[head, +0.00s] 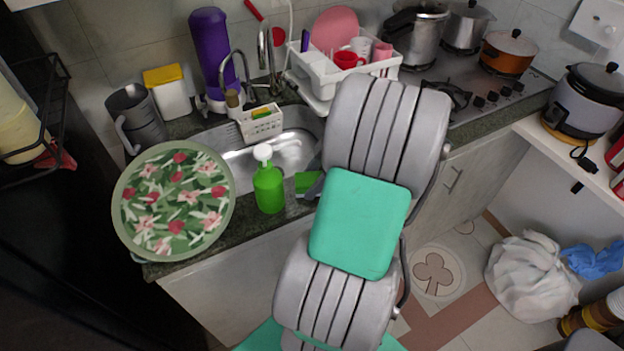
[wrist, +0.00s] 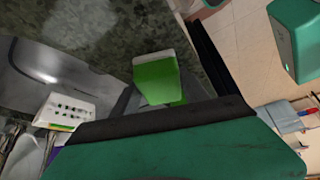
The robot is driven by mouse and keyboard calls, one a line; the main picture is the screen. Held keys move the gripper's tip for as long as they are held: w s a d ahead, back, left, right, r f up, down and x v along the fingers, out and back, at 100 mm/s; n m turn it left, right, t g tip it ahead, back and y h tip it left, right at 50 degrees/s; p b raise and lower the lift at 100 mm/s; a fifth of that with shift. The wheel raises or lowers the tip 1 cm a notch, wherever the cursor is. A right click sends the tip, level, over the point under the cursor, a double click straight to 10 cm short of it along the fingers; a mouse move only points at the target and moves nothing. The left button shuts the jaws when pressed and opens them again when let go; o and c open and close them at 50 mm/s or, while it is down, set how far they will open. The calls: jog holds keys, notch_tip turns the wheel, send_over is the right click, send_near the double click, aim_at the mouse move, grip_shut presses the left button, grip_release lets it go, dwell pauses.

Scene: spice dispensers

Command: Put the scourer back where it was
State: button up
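In the head view the scourer (head: 306,182) shows beside the sink's right front, partly hidden by my gripper and arm. In the wrist view the scourer (wrist: 156,76) lies over the speckled counter, just beyond my gripper's dark palm. My gripper (wrist: 168,80) has its two dark fingers apart, one on each side of the scourer. In the head view my fingers are mostly hidden.
A green soap bottle (head: 269,186) stands left of the scourer. A white caddy (head: 261,122) with a sponge sits at the sink's back (head: 235,160). A floral plate (head: 128,215) is at the left. A white dish rack (head: 318,72) stands behind.

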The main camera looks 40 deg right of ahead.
jog(key=o, duration=0.4)
jog(key=shift+c, duration=0.2)
jog(key=shift+r, duration=0.3)
jog(key=p+v, duration=0.2)
jog(key=v, duration=0.9)
jog(key=shift+s+d+r, duration=0.2)
jog(key=shift+d+r, duration=0.05)
jog(key=shift+r, duration=0.05)
